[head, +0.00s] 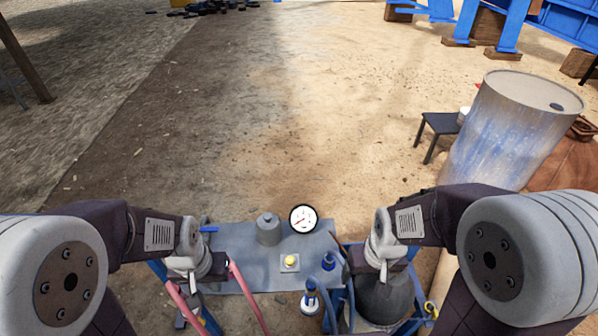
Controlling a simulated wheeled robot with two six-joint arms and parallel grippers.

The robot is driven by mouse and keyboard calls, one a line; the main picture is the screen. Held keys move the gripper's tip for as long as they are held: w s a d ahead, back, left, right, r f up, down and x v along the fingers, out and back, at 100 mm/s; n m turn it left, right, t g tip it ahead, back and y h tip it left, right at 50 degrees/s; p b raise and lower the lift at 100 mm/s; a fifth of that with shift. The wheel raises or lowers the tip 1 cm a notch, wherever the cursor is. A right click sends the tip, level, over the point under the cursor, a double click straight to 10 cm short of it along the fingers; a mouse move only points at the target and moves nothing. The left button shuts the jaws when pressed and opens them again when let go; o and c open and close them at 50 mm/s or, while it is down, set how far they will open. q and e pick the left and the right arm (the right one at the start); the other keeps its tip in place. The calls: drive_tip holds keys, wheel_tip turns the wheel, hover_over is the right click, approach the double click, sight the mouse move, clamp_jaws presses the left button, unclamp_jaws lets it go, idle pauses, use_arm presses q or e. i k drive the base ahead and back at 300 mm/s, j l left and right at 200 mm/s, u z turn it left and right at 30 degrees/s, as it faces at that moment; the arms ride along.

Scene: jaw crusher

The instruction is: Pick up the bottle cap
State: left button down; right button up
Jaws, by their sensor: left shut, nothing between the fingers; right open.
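A small dark blue cap-like piece (328,261) is at the right side of the grey tabletop (240,283). Nearer to me, a small bottle (310,302) with a blue top stands by the front edge; I cannot tell which blue piece is the bottle cap. My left gripper (194,284) points down over the left end of the table, shut and empty, away from both blue pieces. My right gripper (383,272) is open above a dark rounded object (382,298), to the right of both blue pieces. Its fingers are small and hard to make out.
A grey cylinder with a knob (268,231), a round gauge (303,218) and a yellow button on a pale base (289,263) stand on the table. Pinkish-red bars (246,295) rise near my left gripper. A large drum (512,125) and dark stool (440,124) stand right. Open ground lies beyond.

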sight(268, 225)
drive_tip(key=i+j+u, duration=0.15)
drive_tip(key=j, duration=0.2)
drive_tip(key=j+u, duration=0.15)
drive_tip(key=j, duration=0.2)
drive_tip(key=i+j+u, duration=0.15)
drive_tip(key=j, duration=0.2)
drive_tip(key=i+j+u, duration=0.15)
drive_tip(key=i+j, duration=0.05)
drive_tip(key=j, duration=0.1)
